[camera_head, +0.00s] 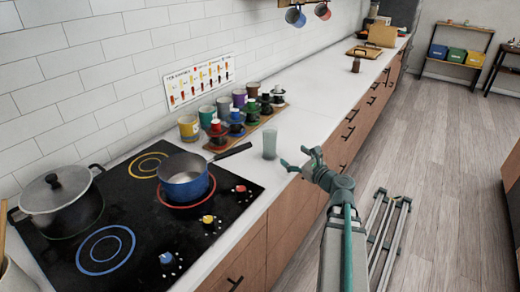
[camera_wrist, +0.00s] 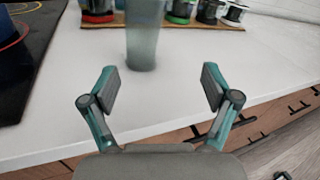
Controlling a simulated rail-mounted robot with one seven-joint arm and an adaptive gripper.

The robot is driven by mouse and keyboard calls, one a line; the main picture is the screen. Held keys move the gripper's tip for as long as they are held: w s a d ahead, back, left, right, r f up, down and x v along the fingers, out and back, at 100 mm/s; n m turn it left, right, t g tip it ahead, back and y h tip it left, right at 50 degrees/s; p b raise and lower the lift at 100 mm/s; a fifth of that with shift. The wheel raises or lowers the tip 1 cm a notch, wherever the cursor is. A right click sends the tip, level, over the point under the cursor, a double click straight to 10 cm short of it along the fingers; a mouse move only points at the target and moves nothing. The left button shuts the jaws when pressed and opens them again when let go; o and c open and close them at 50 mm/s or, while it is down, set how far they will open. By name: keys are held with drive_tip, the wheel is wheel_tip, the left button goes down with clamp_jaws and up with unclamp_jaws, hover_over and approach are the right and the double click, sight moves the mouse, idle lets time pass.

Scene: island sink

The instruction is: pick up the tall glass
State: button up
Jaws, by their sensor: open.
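The tall glass (camera_head: 270,143) is a pale grey-green tumbler. In the wrist view the glass (camera_wrist: 142,38) stands ahead of my open fingers (camera_wrist: 160,90), a little left of the middle of the gap. Its top is cut off by the picture's upper edge.
A wooden board (camera_head: 245,130) with several cups and dark-topped items lies behind the glass. A blue pan (camera_head: 184,177) sits on the stove, its handle (camera_head: 232,151) reaching toward the glass. A large pot (camera_head: 60,200) stands left. The white counter (camera_head: 325,98) beyond is mostly clear.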

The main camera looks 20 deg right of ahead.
sight(274, 147)
drive_tip(key=shift+a+m+y, duration=0.4)
drive_tip(key=shift+a+m, duration=0.4)
drive_tip(key=shift+a, duration=0.1)
drive_tip(key=shift+w+a, duration=0.15)
drive_tip(key=shift+w, duration=0.15)
drive_tip(key=x, duration=0.4)
drive_tip(key=shift+w+r+p, duration=0.15)
drive_tip(key=shift+p, duration=0.15)
drive_tip(key=shift+a+p+x, duration=0.2)
drive_tip(key=shift+p+x, duration=0.55)
drive_tip(key=shift+x, duration=2.2)
drive_tip(key=c, duration=1.4)
drive_tip(key=shift+r, duration=0.1)
